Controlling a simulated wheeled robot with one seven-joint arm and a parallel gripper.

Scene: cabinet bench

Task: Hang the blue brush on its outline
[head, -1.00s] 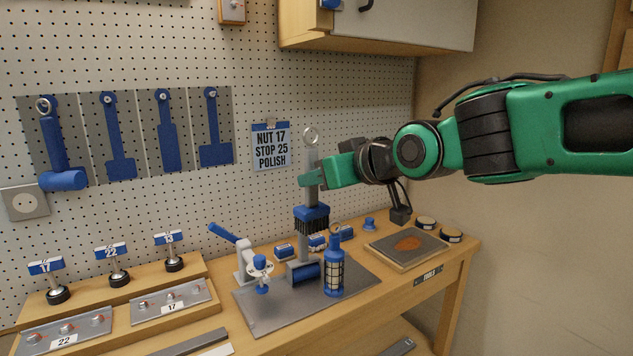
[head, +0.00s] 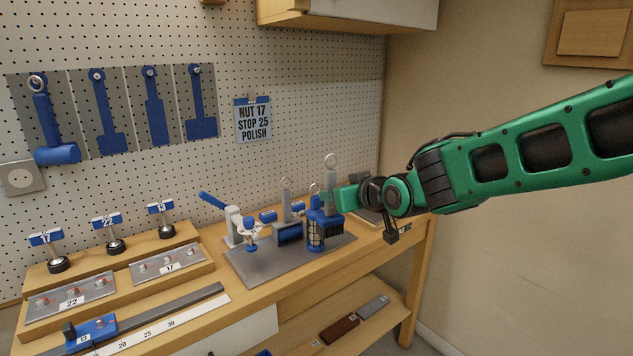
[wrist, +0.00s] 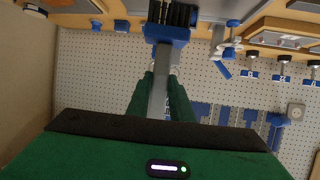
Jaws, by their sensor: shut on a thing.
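My gripper (head: 334,199) is shut on the grey handle of the brush (head: 330,178) and holds it upright, ring at the top. In the wrist view the handle lies between both fingers (wrist: 160,80), with the blue block (wrist: 167,33) and black bristles beyond. On the pegboard, grey panels carry flat blue outlines (head: 110,120), (head: 155,112), (head: 201,115); all three are bare. A blue hammer (head: 52,130) hangs at the left panel.
Numbered stands and plates (head: 166,262) fill the bench's left. A cabinet (head: 350,14) hangs above. The air before the pegboard is clear.

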